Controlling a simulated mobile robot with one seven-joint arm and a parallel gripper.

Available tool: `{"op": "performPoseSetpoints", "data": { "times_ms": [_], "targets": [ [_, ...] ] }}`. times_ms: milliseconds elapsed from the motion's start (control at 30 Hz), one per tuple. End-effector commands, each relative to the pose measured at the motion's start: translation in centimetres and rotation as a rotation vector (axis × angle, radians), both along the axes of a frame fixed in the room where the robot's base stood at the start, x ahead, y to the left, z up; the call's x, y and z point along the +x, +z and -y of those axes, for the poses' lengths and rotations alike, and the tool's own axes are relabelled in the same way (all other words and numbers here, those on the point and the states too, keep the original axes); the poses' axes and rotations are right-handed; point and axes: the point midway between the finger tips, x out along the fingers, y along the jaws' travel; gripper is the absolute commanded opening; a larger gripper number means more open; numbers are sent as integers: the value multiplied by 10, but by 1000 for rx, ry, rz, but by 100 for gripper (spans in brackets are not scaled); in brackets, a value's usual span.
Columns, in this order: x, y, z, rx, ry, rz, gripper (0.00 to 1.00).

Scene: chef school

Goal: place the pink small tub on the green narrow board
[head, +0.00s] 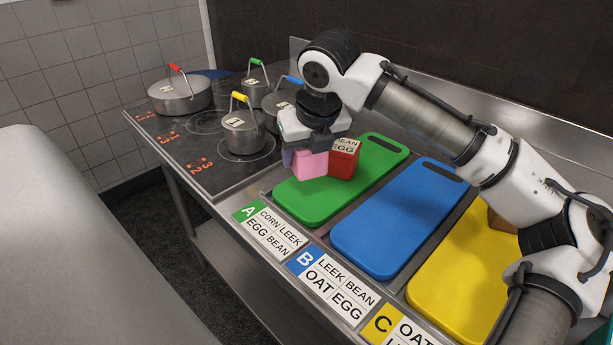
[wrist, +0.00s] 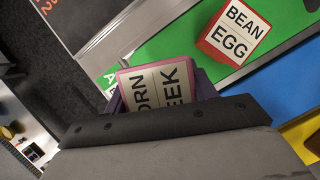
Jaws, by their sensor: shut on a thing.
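The pink small tub (head: 311,164) is in my gripper (head: 305,158), above the near-left part of the green narrow board (head: 310,202) in the head view. In the wrist view the tub (wrist: 155,80) shows a label reading "CORN LEEK", partly cut off by my gripper's dark edge. My gripper is shut on it. I cannot tell whether the tub touches the board. The green board also shows in the wrist view (wrist: 180,45). A red tub (head: 343,160) labelled "BEAN EGG" stands on the green board, just right of the pink tub; it also shows in the wrist view (wrist: 232,32).
A blue board (head: 385,225) and a yellow board (head: 450,285) lie to the right. Label cards A (head: 270,230), B (head: 330,285) and C (head: 390,328) line the front edge. Several lidded pots, one red-handled (head: 180,97), stand on the stove at left. The green board's near end is clear.

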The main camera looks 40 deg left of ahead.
Motion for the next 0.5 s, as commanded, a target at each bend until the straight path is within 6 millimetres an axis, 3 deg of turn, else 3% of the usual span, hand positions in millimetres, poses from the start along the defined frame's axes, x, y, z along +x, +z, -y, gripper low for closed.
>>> {"op": "performPoseSetpoints", "data": {
  "times_ms": [500],
  "targets": [
    [0, -58, 0, 1, 0, 0, 28]
  ]
}}
